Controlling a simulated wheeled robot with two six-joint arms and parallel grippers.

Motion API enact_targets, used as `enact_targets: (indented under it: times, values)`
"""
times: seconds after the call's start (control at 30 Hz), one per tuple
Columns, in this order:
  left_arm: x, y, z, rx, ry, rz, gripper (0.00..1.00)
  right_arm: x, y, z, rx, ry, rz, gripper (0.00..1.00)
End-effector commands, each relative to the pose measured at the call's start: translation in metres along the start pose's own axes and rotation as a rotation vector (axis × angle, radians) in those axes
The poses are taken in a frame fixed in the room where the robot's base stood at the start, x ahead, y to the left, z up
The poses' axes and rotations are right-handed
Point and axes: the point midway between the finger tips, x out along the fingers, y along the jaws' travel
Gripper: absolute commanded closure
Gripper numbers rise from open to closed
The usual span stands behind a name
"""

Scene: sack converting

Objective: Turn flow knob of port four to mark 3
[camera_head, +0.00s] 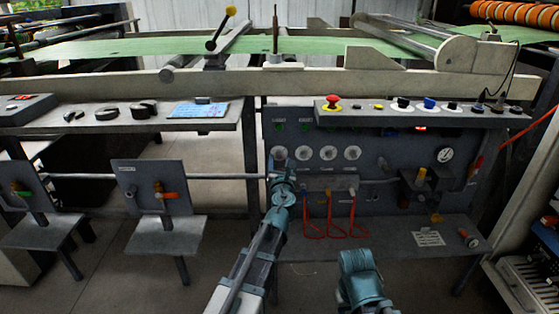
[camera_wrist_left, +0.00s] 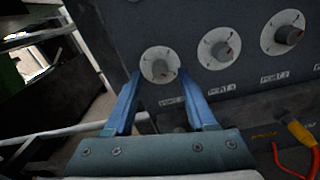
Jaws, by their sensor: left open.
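A row of flow knobs on pale round dials sits on the dark panel; the leftmost knob shows in the left wrist view (camera_wrist_left: 160,66) and in the head view (camera_head: 278,152). Its label is partly hidden and too small to read surely. My left gripper (camera_wrist_left: 159,75) is open, with one blue finger on each side of that dial. I cannot tell whether the fingers touch the knob. In the head view my left gripper (camera_head: 281,170) is just below the dial. A teal end of my right arm (camera_head: 361,274) shows low in the head view; its fingers are hidden.
The second knob (camera_wrist_left: 222,50) and third knob (camera_wrist_left: 287,34) stand to the right. Red hoses (camera_head: 332,225) hang below the dials over a shelf (camera_head: 390,235). A ledge with a red button (camera_head: 333,102) juts out above. A gauge (camera_head: 445,154) is at right.

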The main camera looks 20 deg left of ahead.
Motion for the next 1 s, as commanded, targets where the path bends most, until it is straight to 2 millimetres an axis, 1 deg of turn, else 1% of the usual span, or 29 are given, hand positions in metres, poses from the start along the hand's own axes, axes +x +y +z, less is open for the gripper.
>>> enact_targets:
  times: [0.03,0.2,0.4,0.5,0.6,0.7,1.0]
  values:
    - [-0.015,0.001,0.0,0.0,0.0,-0.001,0.44,0.0,0.0,0.0,0.0,0.0,0.0,0.5]
    - [-0.054,0.001,0.0,0.0,0.0,-0.002,0.44,0.0,0.0,0.0,0.0,0.0,0.0,0.5]
    - [-0.093,0.001,-0.001,0.0,0.0,-0.002,0.44,0.0,0.0,0.0,0.0,0.0,0.0,0.5]
    - [-0.106,0.0,0.0,0.0,0.0,-0.002,0.44,0.0,0.0,0.0,0.0,0.0,0.0,0.5]
    - [-0.115,0.0,0.0,0.0,0.0,-0.001,0.44,0.0,0.0,0.0,0.0,0.0,0.0,0.5]
    - [-0.12,0.0,0.0,0.0,0.0,0.0,0.44,0.0,0.0,0.0,0.0,0.0,0.0,0.5]
    - [-0.121,0.0,0.0,0.0,0.0,0.0,0.44,0.0,0.0,0.0,0.0,0.0,0.0,0.5]
